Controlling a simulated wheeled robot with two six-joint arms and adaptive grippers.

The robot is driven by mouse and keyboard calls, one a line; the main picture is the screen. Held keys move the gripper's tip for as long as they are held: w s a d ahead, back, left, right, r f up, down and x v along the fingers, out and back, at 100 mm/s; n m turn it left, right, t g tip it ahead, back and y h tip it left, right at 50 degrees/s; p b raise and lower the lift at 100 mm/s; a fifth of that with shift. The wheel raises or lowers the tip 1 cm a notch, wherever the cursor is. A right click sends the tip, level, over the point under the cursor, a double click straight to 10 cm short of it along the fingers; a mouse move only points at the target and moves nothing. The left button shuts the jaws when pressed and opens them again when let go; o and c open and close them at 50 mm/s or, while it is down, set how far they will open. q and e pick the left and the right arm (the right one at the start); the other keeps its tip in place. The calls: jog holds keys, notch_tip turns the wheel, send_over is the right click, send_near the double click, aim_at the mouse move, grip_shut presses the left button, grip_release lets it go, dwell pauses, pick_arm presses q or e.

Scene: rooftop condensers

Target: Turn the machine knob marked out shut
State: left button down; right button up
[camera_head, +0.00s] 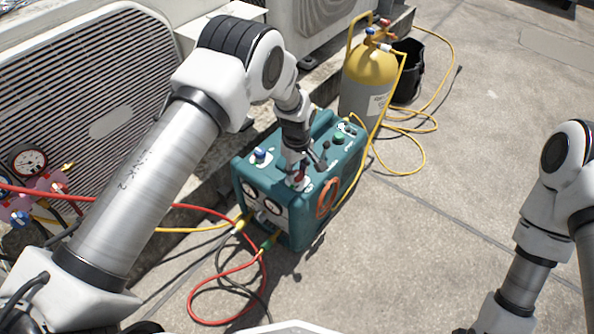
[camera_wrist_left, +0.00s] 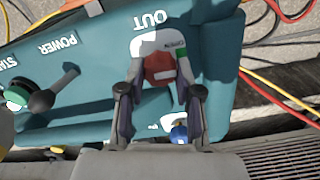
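The teal machine (camera_head: 318,215) stands on the rooftop floor. In the left wrist view, a red knob (camera_wrist_left: 159,68) sits under the white word OUT on its top panel, with a pale plate bearing a green mark beside it. In the head view the red knob (camera_head: 299,177) is largely hidden by my left gripper (camera_head: 300,168). The left gripper (camera_wrist_left: 160,92) is open above the panel, its fingers apart, the knob showing in the gap ahead of them. I cannot tell whether they touch it. My right gripper is out of view; only its arm shows.
A blue knob (camera_head: 260,156) stands at the machine's left corner. A black lever (camera_wrist_left: 54,92) and green button (camera_wrist_left: 17,96) lie beside POWER and START. Red and yellow hoses run around the machine. A yellow cylinder (camera_head: 370,72) and black bucket (camera_head: 410,70) stand behind.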

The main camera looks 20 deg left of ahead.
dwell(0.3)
pick_arm(q)
jog(key=m+p, duration=0.2)
jog(key=p, duration=0.1)
jog(key=shift+r+m, duration=0.2)
jog(key=shift+m, duration=0.2)
jog(key=m+p, duration=0.2)
jog(key=m, duration=0.2)
jog(key=shift+f+p, duration=0.1)
jog(key=shift+p, duration=0.25)
jog(key=m+p, duration=0.2)
jog(key=m, duration=0.4)
jog(key=shift+d, duration=0.1)
jog(key=shift+f+m+p, duration=0.1)
jog(key=shift+m+p, duration=0.5)
jog(key=shift+m, duration=1.7)
jog(key=c, duration=0.8)
grip_release()
